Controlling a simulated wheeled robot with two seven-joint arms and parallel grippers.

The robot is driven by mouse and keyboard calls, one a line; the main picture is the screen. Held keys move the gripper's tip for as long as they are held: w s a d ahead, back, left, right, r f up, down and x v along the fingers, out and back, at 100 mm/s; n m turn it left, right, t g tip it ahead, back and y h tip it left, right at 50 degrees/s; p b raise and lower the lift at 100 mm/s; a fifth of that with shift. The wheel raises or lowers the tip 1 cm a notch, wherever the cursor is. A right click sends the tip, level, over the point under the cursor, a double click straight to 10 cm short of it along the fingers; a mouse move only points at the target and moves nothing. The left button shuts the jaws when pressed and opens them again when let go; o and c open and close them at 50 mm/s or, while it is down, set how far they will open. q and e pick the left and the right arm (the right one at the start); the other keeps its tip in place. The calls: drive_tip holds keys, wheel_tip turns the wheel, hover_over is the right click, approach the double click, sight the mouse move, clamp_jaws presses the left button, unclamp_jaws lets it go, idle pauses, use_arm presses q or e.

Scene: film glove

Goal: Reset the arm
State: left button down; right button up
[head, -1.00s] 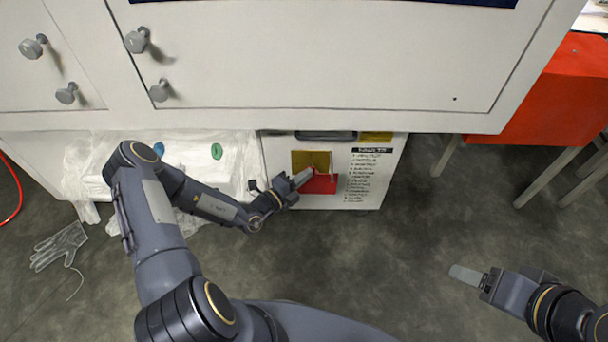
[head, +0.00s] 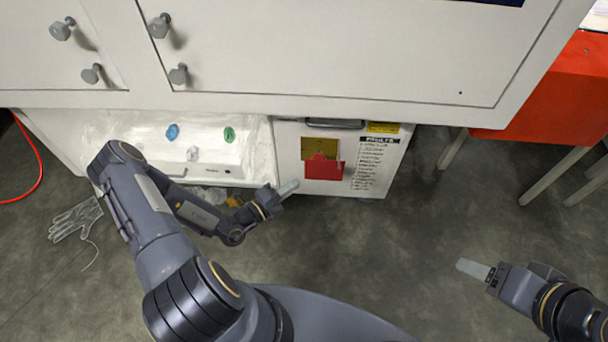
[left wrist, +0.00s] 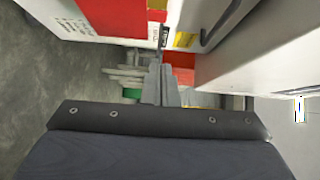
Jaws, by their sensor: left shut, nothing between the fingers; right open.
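My left gripper (head: 287,189) is shut and empty in the head view. It is in front of the lower left part of the white box with the printed list (head: 372,160), left of the red patch (head: 322,168) on its face. In the left wrist view its closed fingers (left wrist: 160,82) point at a gap beside white surfaces with red and yellow labels. My right gripper (head: 482,271) is at the lower right, over bare floor, open and holding nothing.
A white cabinet (head: 330,50) with grey knobs overhangs the scene. A plastic-lined shelf (head: 200,152) is left of the box. A clear glove (head: 75,219) lies on the floor at left. An orange-red table (head: 545,95) stands at right. The middle floor is clear.

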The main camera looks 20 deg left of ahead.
use_arm(q)
drive_tip(key=s+d+r+m+g+h, duration=0.25)
drive_tip(key=s+r+m+g, duration=0.3)
drive_tip(key=r+m, duration=0.6)
drive_tip(key=s+d+r+m+g+h, duration=0.3)
drive_tip(key=r+m+g, duration=0.5)
drive_tip(key=m, duration=0.7)
drive_tip(key=s+a+r+m+t+y, duration=0.2)
drive_tip(key=s+r+m+y, duration=0.4)
drive_tip(key=m, duration=0.4)
drive_tip(key=s+a+r+m+t+y, duration=0.2)
drive_tip(key=s+a+r+m+y, duration=0.15)
drive_tip(key=s+m, duration=0.5)
wheel_tip(320, 180, up, 24)
drive_tip(key=w+m+y+p, duration=0.1)
drive_tip(key=p, duration=2.3)
drive_tip(key=shift+w+d+r+m+p, duration=0.2)
drive_tip(key=shift+d+m+p, duration=0.1)
drive_tip(key=shift+m+p, duration=0.1)
